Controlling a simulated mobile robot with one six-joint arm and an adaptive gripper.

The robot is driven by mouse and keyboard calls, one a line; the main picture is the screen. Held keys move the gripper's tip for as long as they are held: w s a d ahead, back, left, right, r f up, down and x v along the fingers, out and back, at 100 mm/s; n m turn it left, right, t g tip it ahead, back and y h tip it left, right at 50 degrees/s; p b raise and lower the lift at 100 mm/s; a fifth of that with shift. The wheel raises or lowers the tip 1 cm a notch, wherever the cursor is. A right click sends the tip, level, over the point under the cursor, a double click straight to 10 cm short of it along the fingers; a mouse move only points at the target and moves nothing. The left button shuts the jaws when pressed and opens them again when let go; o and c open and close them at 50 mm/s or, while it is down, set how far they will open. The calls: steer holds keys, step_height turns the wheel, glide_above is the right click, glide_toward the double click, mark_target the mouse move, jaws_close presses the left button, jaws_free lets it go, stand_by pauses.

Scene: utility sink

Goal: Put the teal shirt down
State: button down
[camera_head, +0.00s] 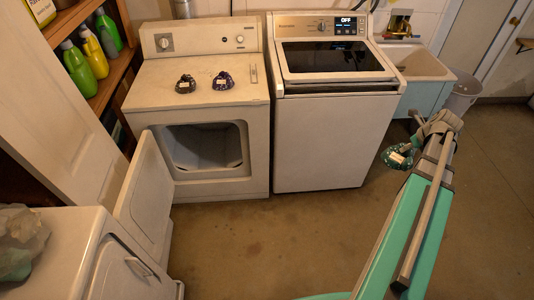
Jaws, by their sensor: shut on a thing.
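The teal shirt (391,162) is a small dark teal bundle with a pale tag, at the right of the head view. My gripper (411,147) is shut on it and holds it in the air, in front of the washer's right side and the utility sink. The fingers and part of the shirt hide each other, so the exact grip is unclear. My arm reaches up from the bottom right.
A washer (330,140), sink (425,65) and bin (463,92) stand right. The middle floor is clear.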

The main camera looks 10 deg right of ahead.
steer(key=shift+s+a, duration=0.15)
steer(key=shift+s, duration=0.25)
steer(key=shift+w+a, duration=0.1)
steer(key=shift+a, duration=0.05)
stand_by(0.4)
